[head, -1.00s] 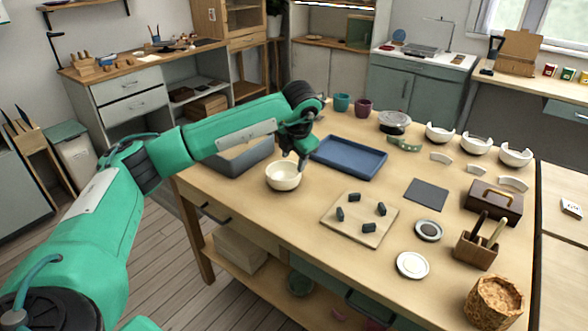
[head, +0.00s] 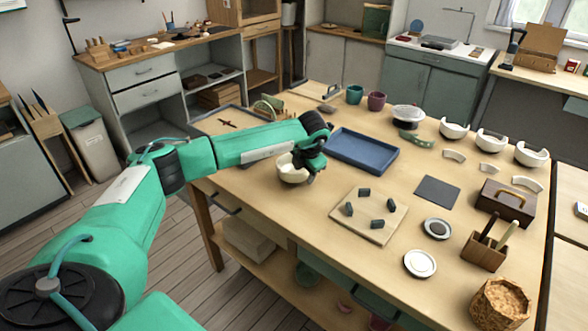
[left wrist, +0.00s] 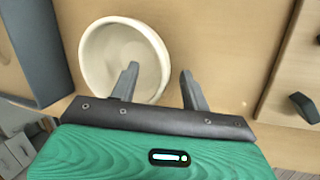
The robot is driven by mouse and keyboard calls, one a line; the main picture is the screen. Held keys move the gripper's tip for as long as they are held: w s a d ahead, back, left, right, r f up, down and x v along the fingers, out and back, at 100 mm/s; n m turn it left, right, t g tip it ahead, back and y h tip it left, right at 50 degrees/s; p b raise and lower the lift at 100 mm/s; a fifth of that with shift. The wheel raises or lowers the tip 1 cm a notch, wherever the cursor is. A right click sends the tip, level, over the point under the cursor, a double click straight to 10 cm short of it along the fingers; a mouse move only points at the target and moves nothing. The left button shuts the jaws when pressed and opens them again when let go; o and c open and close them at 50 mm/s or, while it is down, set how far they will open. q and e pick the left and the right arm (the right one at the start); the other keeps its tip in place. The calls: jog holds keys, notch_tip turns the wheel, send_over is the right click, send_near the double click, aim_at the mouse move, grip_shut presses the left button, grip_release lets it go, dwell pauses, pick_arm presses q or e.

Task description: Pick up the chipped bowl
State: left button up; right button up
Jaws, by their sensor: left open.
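A cream bowl (head: 288,170) stands on the wooden table near its left edge, partly hidden by my left gripper (head: 310,176). In the left wrist view the bowl (left wrist: 97,62) is seen from above, upright and empty. There my left gripper (left wrist: 160,70) is open, with one finger over the bowl's inside and the other beyond its right rim, so the rim lies between them. I cannot tell whether the fingers touch it. I cannot make out a chip on its rim. My right gripper is not in view.
A blue tray (head: 380,158) lies just right of the gripper. A board with dark pegs (head: 391,225) lies in front. Three white bowls with gapped rims (head: 454,130) (head: 490,141) (head: 531,154) stand at the back right, with loose pieces before them.

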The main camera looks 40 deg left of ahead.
pick_arm(q)
jog(key=shift+x, duration=0.85)
jog(key=shift+s, duration=0.1)
jog(key=c, duration=1)
jog(key=shift+r, duration=0.1)
